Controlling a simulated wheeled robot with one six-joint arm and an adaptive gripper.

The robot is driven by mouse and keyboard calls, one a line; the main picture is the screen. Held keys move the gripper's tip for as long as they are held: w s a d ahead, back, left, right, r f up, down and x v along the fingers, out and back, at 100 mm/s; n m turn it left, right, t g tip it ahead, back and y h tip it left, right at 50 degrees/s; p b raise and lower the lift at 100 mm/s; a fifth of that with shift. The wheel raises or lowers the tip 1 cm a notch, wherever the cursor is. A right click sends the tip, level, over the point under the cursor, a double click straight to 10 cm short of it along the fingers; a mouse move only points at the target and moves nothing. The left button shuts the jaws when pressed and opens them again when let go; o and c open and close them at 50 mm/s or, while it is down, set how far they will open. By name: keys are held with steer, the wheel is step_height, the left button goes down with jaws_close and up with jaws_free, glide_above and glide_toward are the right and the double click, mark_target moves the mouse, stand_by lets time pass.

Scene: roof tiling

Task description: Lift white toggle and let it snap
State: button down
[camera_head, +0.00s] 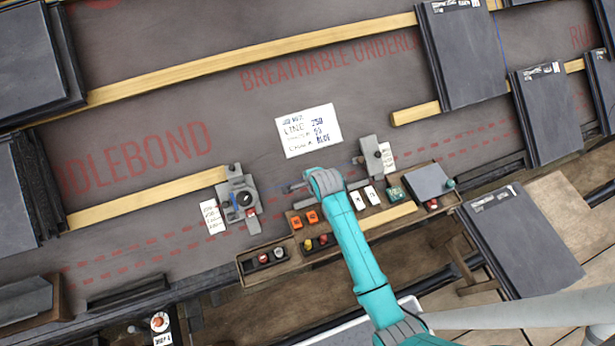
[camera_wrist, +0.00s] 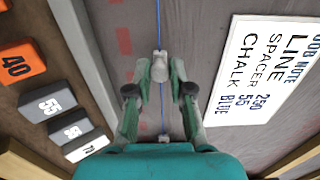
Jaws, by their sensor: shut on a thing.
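The white toggle (camera_wrist: 160,66) sits on a thin blue line (camera_wrist: 161,20) that runs up the middle of the wrist view. My gripper (camera_wrist: 161,76) has one green and grey finger on each side of it, and the toggle is held between the tips. In the head view my teal arm reaches to the roof underlay below the job note and hides the toggle and most of the gripper. The line passes over the dark underlay between two grey devices, one on the left (camera_head: 240,197) and one on the right (camera_head: 371,155).
The job note (camera_head: 308,131) reads line 250, spacer 55, chalk blue. Wooden battens (camera_head: 250,55) and slate tiles (camera_head: 461,55) surround the bare underlay.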

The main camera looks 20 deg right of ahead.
steer(key=shift+v, duration=1.95)
steer(key=c, duration=1)
jaws_free()
steer(key=shift+s+r, duration=0.1)
steer(key=shift+o, duration=0.2)
steer(key=v, duration=0.6)
